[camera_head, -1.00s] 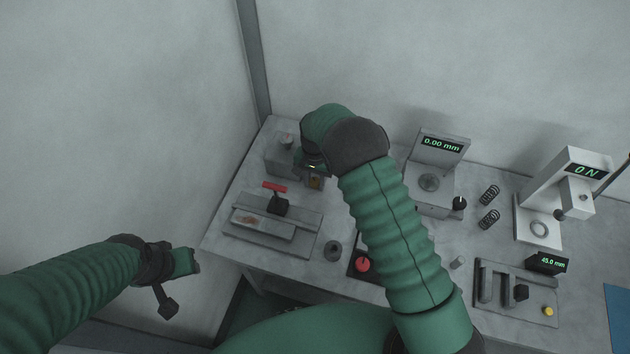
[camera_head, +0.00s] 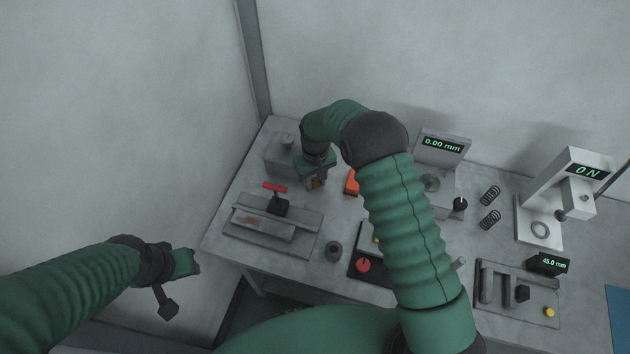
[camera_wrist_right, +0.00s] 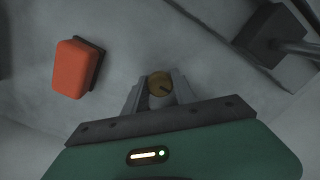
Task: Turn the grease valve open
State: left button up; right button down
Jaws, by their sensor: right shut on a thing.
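A round brass knob (camera_wrist_right: 160,82) with a dark mark on its face sits between the grey fingers of my right gripper (camera_wrist_right: 160,92) in the wrist view; it looks like the grease valve. In the head view my right gripper (camera_head: 316,183) points down at the back left of the bench, shut on the knob, which is mostly hidden there. The knob's mounting cannot be seen. My left gripper (camera_head: 196,266) is off the bench's left side, away from everything; its fingers are too unclear to tell.
An orange block (camera_head: 351,183) lies just right of my right gripper. A grey box (camera_head: 284,160) stands behind left. A red-handled fixture (camera_head: 274,187) is in front. A gauge reading 0.00 mm (camera_head: 441,145) stands right, behind my right arm.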

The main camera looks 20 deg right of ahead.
aim_at(315, 181)
jog(key=shift+w+n, duration=0.1)
jog(key=shift+n, duration=0.2)
jog(key=c, duration=1)
grip_release()
jog(key=shift+c, duration=0.2)
notch_tip(315, 181, up, 17)
jog(key=shift+b, duration=0.4)
jog(key=shift+f, duration=0.1)
jog(key=s+d+f+m+t, duration=0.1)
jog(key=s, duration=1)
jog(key=s+d+f+m+t, duration=0.1)
jog(key=s+d, duration=0.1)
jog(key=s, duration=0.9)
jog(key=shift+s+f+t, duration=0.3)
jog(key=shift+s, duration=0.1)
